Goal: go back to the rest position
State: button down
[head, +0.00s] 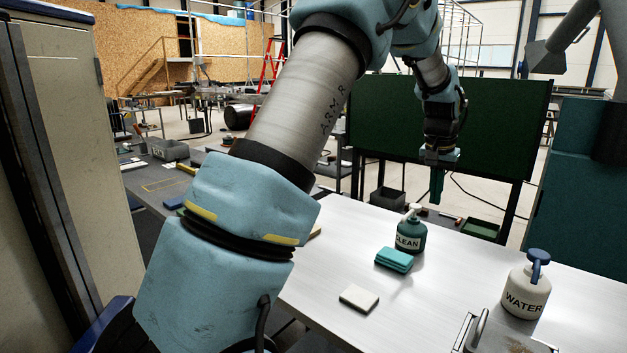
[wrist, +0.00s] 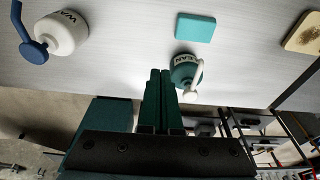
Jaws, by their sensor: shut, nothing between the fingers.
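My gripper (head: 436,187) is shut and empty. It points down, above and beyond the far edge of the white table (head: 420,300) in the head view. In the wrist view its two fingers (wrist: 163,85) lie together with nothing between them. The green CLEAN bottle (head: 410,235) stands on the table close by the gripper, apart from it; it also shows in the wrist view (wrist: 184,72). A folded teal cloth (head: 394,259) lies just in front of the bottle. My arm crosses the head view and hides part of the table's left side.
A white WATER bottle (head: 526,288) with a blue pump stands at the right, beside a metal tray (head: 505,335). A pale pad (head: 359,298) lies near the table's front. A dark green panel (head: 450,120) stands behind the table. A tall cabinet (head: 75,120) is at the left.

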jog(key=s+a+f+n, duration=0.1)
jog(key=s+a+n, duration=0.1)
jog(key=a, duration=0.8)
jog(key=s+a+f+n, duration=0.1)
jog(key=a, duration=0.9)
jog(key=s+a+f+n+y, duration=0.1)
jog(key=s+a+f+n, duration=0.2)
jog(key=s+a, duration=1.2)
jog(key=shift+a+f+n, duration=0.2)
jog(key=shift+a+n, duration=0.1)
jog(key=shift+a, duration=0.4)
jog(key=shift+d, duration=0.1)
